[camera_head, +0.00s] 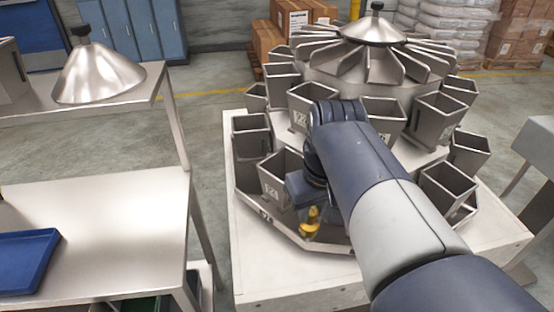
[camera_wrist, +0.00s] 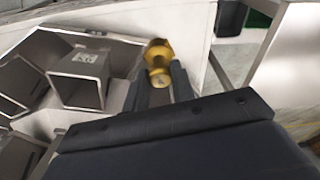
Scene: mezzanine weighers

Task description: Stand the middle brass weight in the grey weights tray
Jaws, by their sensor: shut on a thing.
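A brass weight (camera_head: 309,222) with a rounded knob hangs at the end of my arm in the head view, in front of the weigher's lower buckets. It also shows in the wrist view (camera_wrist: 158,57), between the two dark fingers. My gripper (camera_wrist: 160,84) is shut on this brass weight. In the head view my gripper is small and partly hidden by my wrist. I cannot tell the weight's size rank, as no other brass weight is clearly visible. I cannot make out the grey weights tray in either view.
The multihead weigher (camera_head: 372,65) has several steel buckets close around my arm. A steel bench (camera_head: 110,225) at the left holds a blue tray (camera_head: 22,262). A steel cone (camera_head: 97,72) sits on the shelf behind. Open floor lies between bench and weigher.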

